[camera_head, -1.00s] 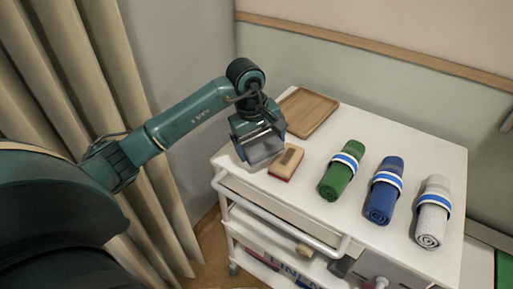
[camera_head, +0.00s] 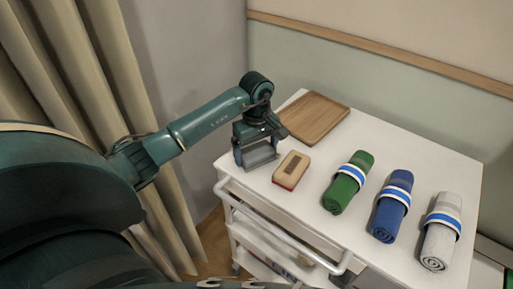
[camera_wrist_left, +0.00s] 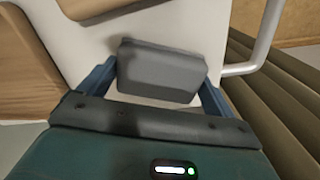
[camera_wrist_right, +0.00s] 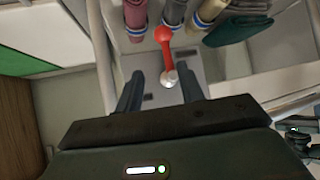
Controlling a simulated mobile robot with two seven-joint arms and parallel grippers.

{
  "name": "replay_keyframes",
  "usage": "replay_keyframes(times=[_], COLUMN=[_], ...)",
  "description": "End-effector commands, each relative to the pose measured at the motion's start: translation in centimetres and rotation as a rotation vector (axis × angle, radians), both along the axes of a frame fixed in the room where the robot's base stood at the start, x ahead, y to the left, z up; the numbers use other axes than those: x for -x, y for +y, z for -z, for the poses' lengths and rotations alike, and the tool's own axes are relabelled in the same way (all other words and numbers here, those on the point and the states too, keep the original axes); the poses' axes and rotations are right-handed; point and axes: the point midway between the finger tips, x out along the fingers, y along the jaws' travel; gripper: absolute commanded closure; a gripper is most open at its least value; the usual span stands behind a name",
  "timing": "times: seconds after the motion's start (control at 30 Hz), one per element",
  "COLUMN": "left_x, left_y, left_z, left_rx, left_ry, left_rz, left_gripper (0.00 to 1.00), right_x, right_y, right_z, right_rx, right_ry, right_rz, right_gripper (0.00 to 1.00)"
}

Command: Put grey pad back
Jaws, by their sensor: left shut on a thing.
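The grey pad (camera_wrist_left: 160,72) is a dark grey block with bevelled edges. In the left wrist view it sits between the fingers of my left gripper (camera_wrist_left: 155,90), which is shut on it. In the head view, my left gripper (camera_head: 257,147) points down at the near left corner of the white cart top (camera_head: 285,215), with the pad (camera_head: 260,156) low at its jaws. I cannot tell whether the pad touches the top. My right gripper (camera_wrist_right: 158,78) is open in the right wrist view, its fingers apart.
A wooden brush (camera_head: 291,170) lies just right of the pad, with a wooden tray (camera_head: 315,117) behind. Green (camera_head: 347,182), blue (camera_head: 391,206) and white (camera_head: 441,232) rolled towels lie further right. A red-handled thing (camera_wrist_right: 166,50) shows ahead of my right fingers.

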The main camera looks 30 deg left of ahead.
Motion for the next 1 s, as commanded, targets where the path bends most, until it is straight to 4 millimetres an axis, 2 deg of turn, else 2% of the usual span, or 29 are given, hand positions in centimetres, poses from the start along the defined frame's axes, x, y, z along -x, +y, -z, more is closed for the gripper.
replay_keyframes(times=[0.2,0.23,0.3,0.63,0.77,1.0], left_x=[0.0,0.0,0.0,-0.1,-0.2,-0.1], left_y=[0.0,0.0,0.0,0.0,0.1,0.1], left_z=[0.3,0.3,0.3,-0.2,-2.0,-7.1], left_rx=[0.001,0.001,0.001,-0.001,-0.002,-0.003], left_ry=[-0.002,-0.002,-0.002,-0.005,-0.007,-0.008], left_rz=[0.001,0.001,0.001,0.001,0.002,0.001], left_gripper=[0.28,0.07,0.01,0.0,0.0,0.0], right_x=[0.1,0.1,0.0,-0.1,-0.2,-0.5], right_y=[-0.1,-0.1,-0.1,-0.1,-0.1,0.1], right_z=[0.1,0.1,0.1,0.2,0.6,0.9], right_rx=[0.002,0.002,0.002,0.002,0.0,-0.007], right_ry=[0.003,0.003,0.003,-0.002,-0.003,-0.02], right_rz=[0.0,0.0,0.0,0.0,0.001,0.001], right_gripper=[0.62,0.62,0.62,0.62,0.62,0.62])
